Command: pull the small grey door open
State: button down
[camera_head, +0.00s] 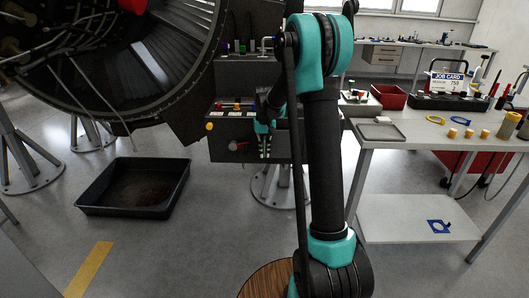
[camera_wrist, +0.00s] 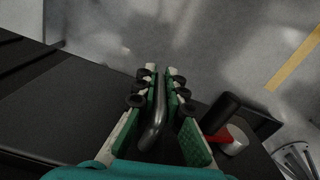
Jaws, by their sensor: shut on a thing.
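A small dark grey door or front panel (camera_head: 222,150) is on the dark unit below the engine in the head view. In the wrist view its dark surface (camera_wrist: 75,105) fills the lower left. My gripper (camera_head: 264,150) is in front of this panel, pointing down. In the wrist view my gripper (camera_wrist: 161,75) has its green-padded fingers on both sides of a curved grey metal handle (camera_wrist: 154,130), shut on it. The handle is hidden behind my gripper in the head view. I cannot tell whether the door stands ajar.
A red lever with a pale round end (camera_wrist: 232,142) sits right of my fingers, beside a black block (camera_wrist: 240,115). A black drip tray (camera_head: 135,208) lies on the floor at left. A workbench (camera_head: 400,132) stands at right. Floor between tray and unit is clear.

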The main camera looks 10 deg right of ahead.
jog(key=shift+s, duration=0.15)
jog(key=s+d+n, duration=0.5)
jog(key=s+n, duration=0.4)
jog(key=s+d+n, duration=0.1)
jog(key=d+n, duration=0.9)
jog(key=d, duration=0.2)
dwell(0.6)
jog(key=shift+s, duration=0.1)
jog(key=c, duration=1.6)
grip_release()
